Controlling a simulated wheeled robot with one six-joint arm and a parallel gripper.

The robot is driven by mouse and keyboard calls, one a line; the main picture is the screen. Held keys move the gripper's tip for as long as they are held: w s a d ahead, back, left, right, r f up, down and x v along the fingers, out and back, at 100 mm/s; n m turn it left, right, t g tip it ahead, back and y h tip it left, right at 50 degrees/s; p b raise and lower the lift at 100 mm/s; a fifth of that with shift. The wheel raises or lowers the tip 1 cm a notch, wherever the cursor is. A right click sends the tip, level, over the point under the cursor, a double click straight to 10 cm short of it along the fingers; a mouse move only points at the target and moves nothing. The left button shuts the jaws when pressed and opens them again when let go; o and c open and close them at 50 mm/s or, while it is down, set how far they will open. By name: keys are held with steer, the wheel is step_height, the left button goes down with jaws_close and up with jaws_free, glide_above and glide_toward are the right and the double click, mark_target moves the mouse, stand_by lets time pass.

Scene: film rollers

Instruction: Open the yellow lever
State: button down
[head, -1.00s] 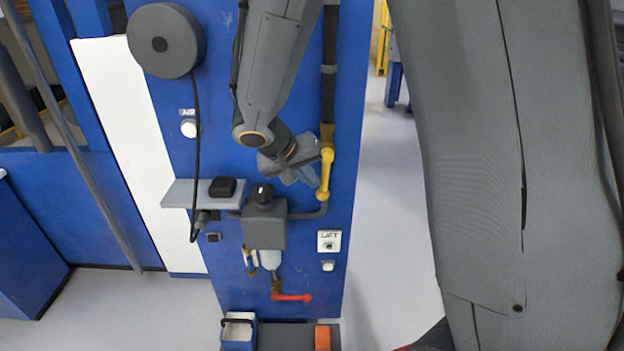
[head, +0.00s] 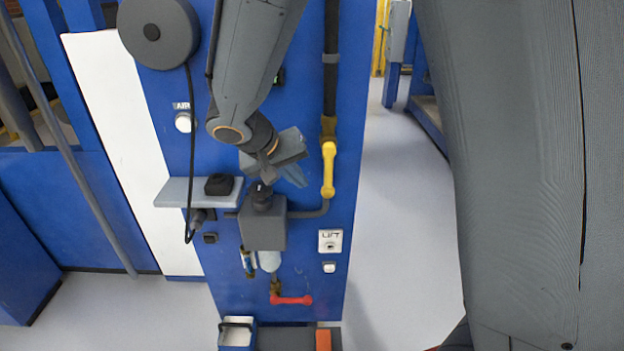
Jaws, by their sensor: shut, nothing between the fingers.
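The yellow lever (head: 328,170) sits on a dark vertical pipe on the blue panel, right of centre in the head view. It hangs down, roughly in line with the pipe. My gripper (head: 299,180) is left of the lever, with a visible gap between them. Its fingers look bluish and point down and to the right. It is shut and empty. My wrist hides part of the panel behind it.
Below my gripper are a dark regulator (head: 264,222) and a grey shelf (head: 190,191) with a black block. A red lever (head: 292,300) is near the panel bottom. A LIFT switch plate (head: 330,241) is lower right. Floor right of the panel is clear.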

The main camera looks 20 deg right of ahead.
steer(key=a+b+v, duration=0.1)
steer(key=b+v, duration=0.1)
steer(key=v, duration=0.7)
steer(key=s+d+f+n+g+y, duration=0.1)
steer(key=s+d+f+g+y, duration=0.2)
steer(key=s+d+f, duration=0.9)
step_height(320, 180, down, 2)
steer(key=s+y, duration=0.1)
steer(key=y, duration=0.1)
steer(key=shift+s+n+y, duration=0.35)
steer(key=shift+n+y, duration=0.05)
